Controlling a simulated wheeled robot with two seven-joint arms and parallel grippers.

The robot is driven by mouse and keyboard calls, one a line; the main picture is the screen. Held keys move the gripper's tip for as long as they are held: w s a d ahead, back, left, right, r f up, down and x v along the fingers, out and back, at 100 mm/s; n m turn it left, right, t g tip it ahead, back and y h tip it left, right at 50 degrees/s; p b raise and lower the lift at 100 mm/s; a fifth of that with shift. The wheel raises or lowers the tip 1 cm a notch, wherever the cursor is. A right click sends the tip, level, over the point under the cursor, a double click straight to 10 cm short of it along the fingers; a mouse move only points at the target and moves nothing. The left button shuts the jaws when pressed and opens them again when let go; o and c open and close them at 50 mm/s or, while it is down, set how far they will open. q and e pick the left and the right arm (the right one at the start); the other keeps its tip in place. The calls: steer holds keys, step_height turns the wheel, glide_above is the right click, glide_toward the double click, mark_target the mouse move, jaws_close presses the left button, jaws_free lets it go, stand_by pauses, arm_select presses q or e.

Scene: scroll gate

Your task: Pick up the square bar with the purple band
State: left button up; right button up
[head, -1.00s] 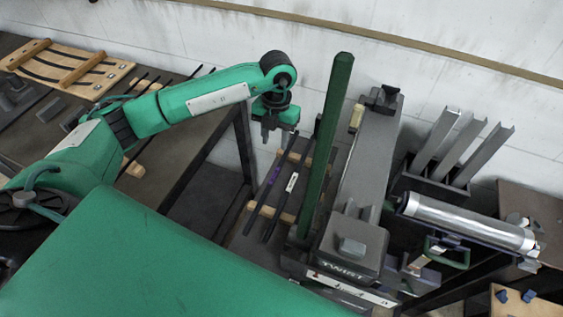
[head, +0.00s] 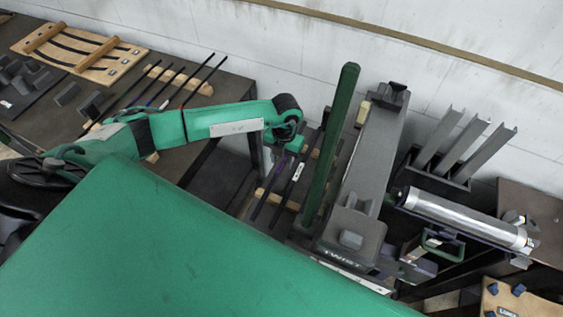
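The dark bar with the purple band (head: 263,199) lies slanted across wooden rests on a low shelf beside the green post. Its purple band shows just below my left gripper (head: 273,152), and its upper end is hidden behind the gripper. The gripper points down over that upper part. Its fingers are small and dark, so I cannot tell whether they are open or touch the bar. A second dark bar with a white band (head: 299,172) lies parallel, just to the right. My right gripper is not in view.
The tall green post (head: 331,145) and the grey machine (head: 362,190) stand close to the right of the bars. More bars lie on a wooden rest (head: 190,84) on the left table. A rack of grey channels (head: 440,160) stands at the right.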

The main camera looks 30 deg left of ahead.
arm_select(q)
steer(key=shift+f, duration=0.55)
jaws_close()
steer(key=shift+r, duration=0.15)
